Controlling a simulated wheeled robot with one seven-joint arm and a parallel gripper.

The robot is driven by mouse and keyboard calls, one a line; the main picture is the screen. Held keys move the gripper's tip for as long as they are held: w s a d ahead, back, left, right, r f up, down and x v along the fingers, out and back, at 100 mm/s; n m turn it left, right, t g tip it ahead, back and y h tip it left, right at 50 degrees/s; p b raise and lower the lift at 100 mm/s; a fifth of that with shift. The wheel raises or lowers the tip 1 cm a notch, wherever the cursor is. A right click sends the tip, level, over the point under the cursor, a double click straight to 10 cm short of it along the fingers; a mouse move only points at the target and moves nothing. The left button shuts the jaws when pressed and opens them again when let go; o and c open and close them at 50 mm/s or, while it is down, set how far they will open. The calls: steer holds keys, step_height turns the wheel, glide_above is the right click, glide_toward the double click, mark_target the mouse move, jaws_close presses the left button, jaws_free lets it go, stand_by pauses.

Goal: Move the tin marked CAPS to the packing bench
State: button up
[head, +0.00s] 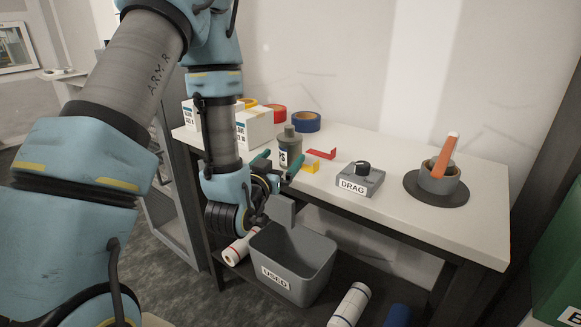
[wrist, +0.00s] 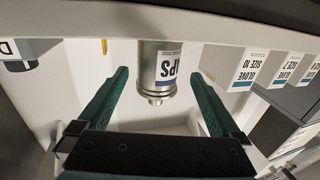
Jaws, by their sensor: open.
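The tin also shows in the wrist view (wrist: 148,72), between the green fingers with a gap on each side. My gripper (head: 276,164) is open and empty at the bench's front edge, right by the tin. In the wrist view my gripper's fingers (wrist: 160,78) point toward the tin. I cannot tell whether the tips reach past it.
The white bench (head: 420,222) holds white glove boxes (head: 254,128), tape rolls (head: 306,122), a red bracket (head: 321,154), a yellow piece (head: 309,167), a DRAG box (head: 360,181) and a round dark stand (head: 437,188). A grey USED bin (head: 290,266) stands below.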

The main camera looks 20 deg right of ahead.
mark_target(285, 155)
steer(key=shift+w+d+f+b, duration=0.1)
steer(key=shift+f+b, duration=0.2)
steer(key=shift+b, duration=0.75)
steer(key=b+x, duration=0.2)
steer(key=shift+w+d+r, duration=0.25)
steer(key=shift+d, duration=0.05)
steer(key=shift+w+d+r, duration=0.2)
steer(key=shift+w+d, duration=0.1)
steer(key=shift+d, duration=0.1)
steer(key=p+x, duration=0.2)
steer(key=x, duration=0.2)
steer(key=shift+d+f, duration=0.15)
jaws_close()
